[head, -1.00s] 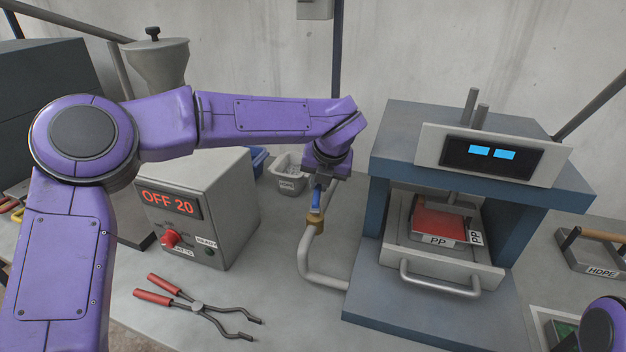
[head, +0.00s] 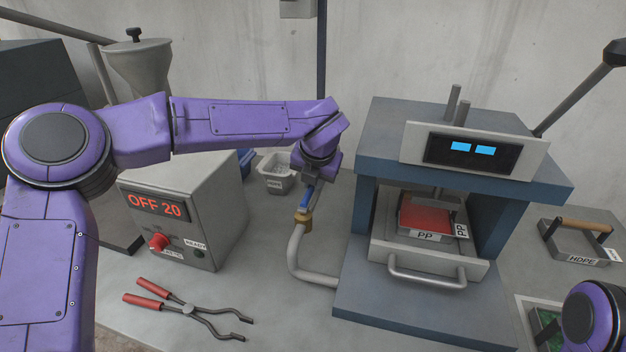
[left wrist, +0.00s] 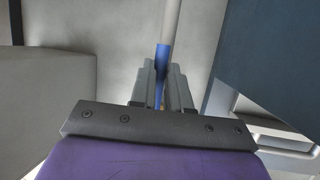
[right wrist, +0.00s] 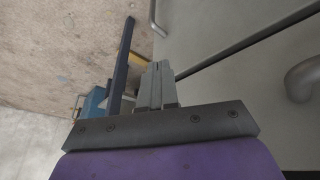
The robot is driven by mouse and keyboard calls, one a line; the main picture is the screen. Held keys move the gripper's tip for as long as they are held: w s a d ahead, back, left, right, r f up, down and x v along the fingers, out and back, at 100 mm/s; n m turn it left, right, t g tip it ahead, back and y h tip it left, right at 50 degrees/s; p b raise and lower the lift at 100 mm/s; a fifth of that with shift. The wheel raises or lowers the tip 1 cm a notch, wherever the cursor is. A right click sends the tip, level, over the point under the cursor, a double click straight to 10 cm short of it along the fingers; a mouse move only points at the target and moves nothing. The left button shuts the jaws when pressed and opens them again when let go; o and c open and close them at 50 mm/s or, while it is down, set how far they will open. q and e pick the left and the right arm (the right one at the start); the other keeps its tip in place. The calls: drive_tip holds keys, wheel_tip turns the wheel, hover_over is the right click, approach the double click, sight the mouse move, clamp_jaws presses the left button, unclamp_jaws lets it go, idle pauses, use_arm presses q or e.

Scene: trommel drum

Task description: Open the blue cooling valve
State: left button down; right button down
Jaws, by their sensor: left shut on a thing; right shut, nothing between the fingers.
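The blue cooling valve has a blue lever handle (head: 305,200) on a brass body (head: 303,217), at the upper end of a bent grey pipe (head: 294,250) beside the press. The handle rises from the brass body and leans slightly right in the head view. My left gripper (head: 309,184) reaches down from above and is shut on the handle. The left wrist view shows the blue handle (left wrist: 162,62) between its fingers (left wrist: 164,80); the brass body is mostly hidden there. My right gripper (right wrist: 157,75) is shut and empty in the right wrist view, away from the valve.
The blue-grey press (head: 455,302) stands just right of the valve, with a red PP tray (head: 427,215) inside. A grey control box (head: 215,215) reading OFF 20 stands left. Red-handled tongs (head: 195,308) lie in front. A grey bin (head: 275,175) sits behind the valve.

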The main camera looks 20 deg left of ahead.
use_arm(q)
drive_tip(key=c, duration=1.1)
unclamp_jaws()
drive_tip(key=shift+r, duration=0.1)
drive_tip(key=v, duration=1)
drive_tip(key=shift+b, duration=0.45)
drive_tip(key=shift+s+d+r, duration=0.1)
drive_tip(key=shift+s, duration=0.05)
